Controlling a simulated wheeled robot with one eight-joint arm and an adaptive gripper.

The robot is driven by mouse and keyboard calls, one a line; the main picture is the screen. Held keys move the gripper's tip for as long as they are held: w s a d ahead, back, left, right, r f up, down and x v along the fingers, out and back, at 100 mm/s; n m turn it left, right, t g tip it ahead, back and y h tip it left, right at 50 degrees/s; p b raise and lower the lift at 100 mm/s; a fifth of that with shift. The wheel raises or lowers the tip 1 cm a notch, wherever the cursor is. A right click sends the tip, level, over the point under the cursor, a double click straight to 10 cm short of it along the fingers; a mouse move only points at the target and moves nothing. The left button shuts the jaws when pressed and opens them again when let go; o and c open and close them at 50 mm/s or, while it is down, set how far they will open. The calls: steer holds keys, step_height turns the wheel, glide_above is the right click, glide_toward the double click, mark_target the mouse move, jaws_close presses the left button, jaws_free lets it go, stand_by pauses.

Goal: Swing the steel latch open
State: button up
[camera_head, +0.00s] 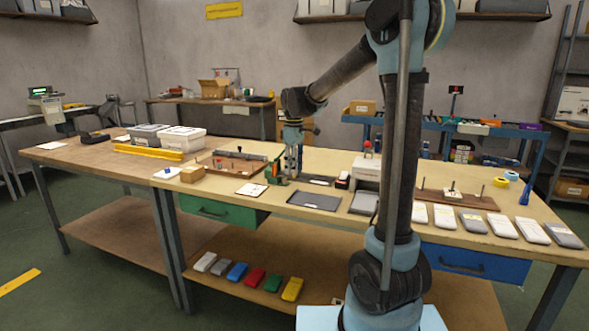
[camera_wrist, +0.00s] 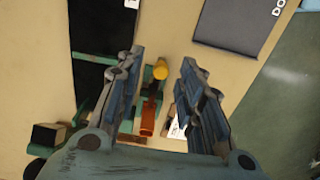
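My gripper (camera_wrist: 158,78) points down with its two fingers spread apart, and nothing is held between them. In the head view my gripper (camera_head: 292,172) is low over the table, beside a small green fixture (camera_head: 272,173). In the wrist view the green fixture (camera_wrist: 127,104) lies below the fingers. A yellow-tipped knob (camera_wrist: 160,70) and an orange-brown bar (camera_wrist: 148,118) show in the gap between them. I cannot clearly tell which part is the steel latch; the fingers hide some of the fixture.
A dark flat mat (camera_head: 314,201) lies in front of the gripper. A wooden board with a grey bar (camera_head: 238,155) is to the left. A white box-shaped device (camera_head: 366,172) stands to the right. Several flat packs line the right front edge.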

steer(key=shift+f, duration=0.2)
jaws_close()
steer(key=shift+s+m, duration=0.2)
steer(key=shift+m, duration=0.3)
stand_by(0.3)
steer(key=m, duration=0.3)
steer(key=shift+s+a, duration=0.3)
steer(key=shift+s, duration=0.1)
steer(key=m, duration=0.2)
steer(key=shift+s+a+m, duration=0.3)
steer(key=shift+a, duration=0.05)
steer(key=m, duration=0.1)
steer(key=a+m, duration=0.1)
steer(key=m, duration=0.3)
steer(key=shift+s+a, duration=0.3)
steer(key=shift+m, duration=0.3)
